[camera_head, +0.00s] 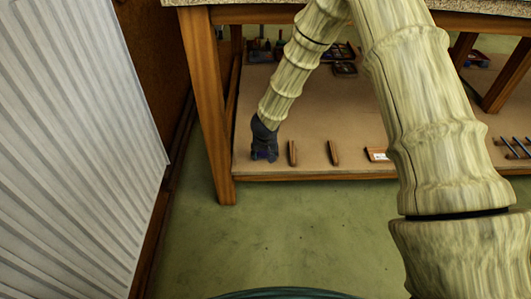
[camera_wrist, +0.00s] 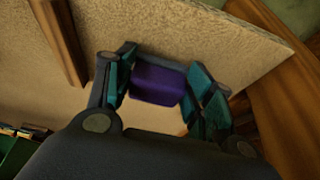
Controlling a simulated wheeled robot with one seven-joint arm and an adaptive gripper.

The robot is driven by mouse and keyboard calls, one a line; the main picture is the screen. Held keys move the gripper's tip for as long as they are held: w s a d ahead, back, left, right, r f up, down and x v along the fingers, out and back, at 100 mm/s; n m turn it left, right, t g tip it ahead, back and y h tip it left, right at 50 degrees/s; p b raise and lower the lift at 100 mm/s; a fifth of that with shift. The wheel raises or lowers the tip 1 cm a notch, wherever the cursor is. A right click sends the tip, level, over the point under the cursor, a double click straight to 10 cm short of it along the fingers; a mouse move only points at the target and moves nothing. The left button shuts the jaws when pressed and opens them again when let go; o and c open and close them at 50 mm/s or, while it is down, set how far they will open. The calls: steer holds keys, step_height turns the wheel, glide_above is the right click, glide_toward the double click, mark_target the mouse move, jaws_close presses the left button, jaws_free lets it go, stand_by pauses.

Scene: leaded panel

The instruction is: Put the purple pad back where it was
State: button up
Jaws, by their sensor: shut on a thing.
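The purple pad (camera_wrist: 157,84) is between the two fingers of my gripper (camera_wrist: 165,92) in the wrist view, and the gripper is shut on it. In the head view my gripper (camera_head: 265,150) is at the front left of the low shelf (camera_head: 300,110) under the bench, and a bit of the purple pad (camera_head: 262,156) shows below its dark body. The shelf board (camera_wrist: 210,35) shows behind the pad in the wrist view. I cannot tell whether the pad touches the board.
Two brown wooden blocks (camera_head: 292,153) and (camera_head: 333,153) stand to the right of my gripper, then a labelled piece (camera_head: 377,155). The bench leg (camera_head: 210,110) is close on the left. The floor in front is clear.

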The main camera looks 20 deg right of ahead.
steer(key=o, duration=1)
steer(key=shift+r+p, duration=0.15)
steer(key=shift+p, duration=0.2)
steer(key=shift+s+r, duration=0.1)
steer(key=shift+r, duration=0.2)
steer(key=p+v, duration=0.3)
steer(key=v, duration=0.8)
steer(key=s+a+f+n+g+y, duration=0.1)
steer(key=s+a+f+g+y, duration=0.1)
steer(key=s+f, duration=0.6)
steer(key=s+a+f+g+y, duration=0.1)
steer(key=s+a+f+g, duration=0.2)
steer(key=s, duration=0.9)
steer(key=s+a+f+n+g+y, duration=0.1)
steer(key=s+a+f+y, duration=0.1)
steer(key=s+f, duration=0.55)
steer(key=s+d+f+t+h, duration=0.1)
steer(key=s+d+f+h, duration=0.1)
steer(key=s+d, duration=0.2)
steer(key=s+d+f+h, duration=0.1)
steer(key=s+d, duration=0.4)
steer(key=s, duration=0.6)
steer(key=shift+d+f+n+t+h, duration=0.2)
steer(key=shift+f+n+t+h, duration=0.2)
steer(key=shift+f, duration=0.15)
